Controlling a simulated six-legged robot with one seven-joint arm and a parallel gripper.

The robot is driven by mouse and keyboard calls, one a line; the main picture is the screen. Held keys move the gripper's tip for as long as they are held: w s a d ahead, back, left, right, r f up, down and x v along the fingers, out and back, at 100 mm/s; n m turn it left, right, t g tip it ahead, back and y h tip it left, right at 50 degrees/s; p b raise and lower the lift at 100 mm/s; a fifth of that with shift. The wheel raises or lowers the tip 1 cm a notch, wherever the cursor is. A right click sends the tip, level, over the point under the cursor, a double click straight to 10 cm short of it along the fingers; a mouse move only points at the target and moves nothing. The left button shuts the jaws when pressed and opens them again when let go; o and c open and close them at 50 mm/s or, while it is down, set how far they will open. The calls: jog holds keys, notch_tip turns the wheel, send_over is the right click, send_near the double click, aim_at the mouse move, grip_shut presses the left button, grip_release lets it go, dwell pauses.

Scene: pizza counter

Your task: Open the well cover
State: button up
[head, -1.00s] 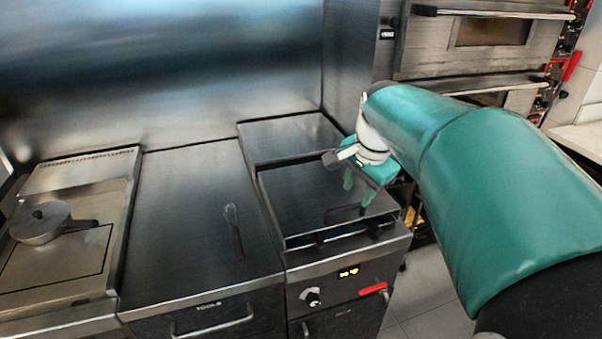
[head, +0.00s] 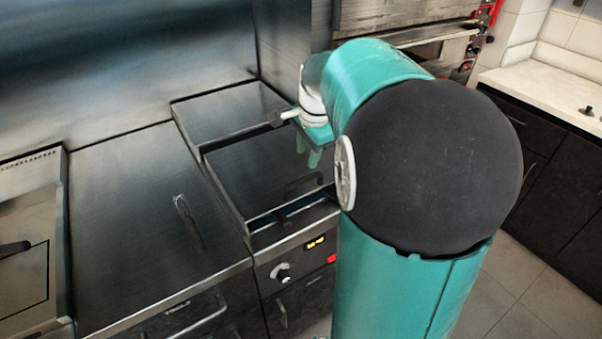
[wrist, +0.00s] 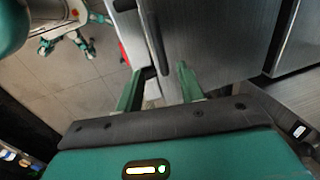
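The well cover (head: 250,178) is a dark flat metal lid. It lies over the counter unit left of my arm in the head view, and its surface also shows in the wrist view (wrist: 205,35). Its dark bar handle (head: 303,184) is near the front right; it also shows in the wrist view (wrist: 156,45). My gripper (head: 308,150) points down over the right part of the cover. In the wrist view its two green fingers (wrist: 160,90) are apart, with the handle just ahead of the gap. I see no contact with the handle. My arm hides the cover's right edge.
A control knob (head: 282,275) and a lit display (head: 315,243) are on the unit's front. Ovens (head: 400,15) stand behind my arm. Floor (head: 535,290) is clear at the right.

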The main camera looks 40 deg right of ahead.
aim_at(303, 178)
jog(key=f, duration=0.3)
jog(key=w+f, duration=0.1)
jog(key=f, duration=0.4)
jog(key=shift+w+f, duration=0.3)
grip_shut()
